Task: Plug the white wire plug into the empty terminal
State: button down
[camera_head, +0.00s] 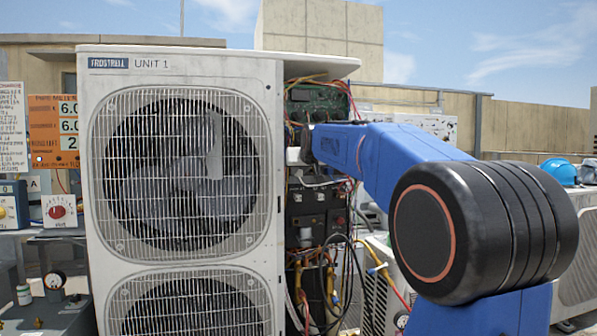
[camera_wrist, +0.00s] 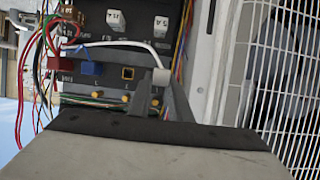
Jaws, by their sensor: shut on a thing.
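The white wire plug (camera_wrist: 161,76) is between the fingertips of my gripper (camera_wrist: 160,83) in the wrist view, and the jaws are shut on it. Its white wire (camera_wrist: 125,43) arcs away to the left. In the head view my gripper is inside the open side of the condenser, largely hidden by my arm, and the plug cannot be made out.
A blue plug (camera_wrist: 91,68) and a red plug (camera_wrist: 65,65) sit in terminals left of the empty one. Loose red, green and black wires hang at the left. The condenser's fan grille (camera_head: 180,175) is beside the opening. A green circuit board (camera_head: 318,101) is above.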

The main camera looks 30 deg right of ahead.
jog(key=shift+s+a, duration=0.2)
jog(key=shift+s, duration=0.45)
jog(key=shift+s+a, duration=0.15)
jog(key=shift+s, duration=0.45)
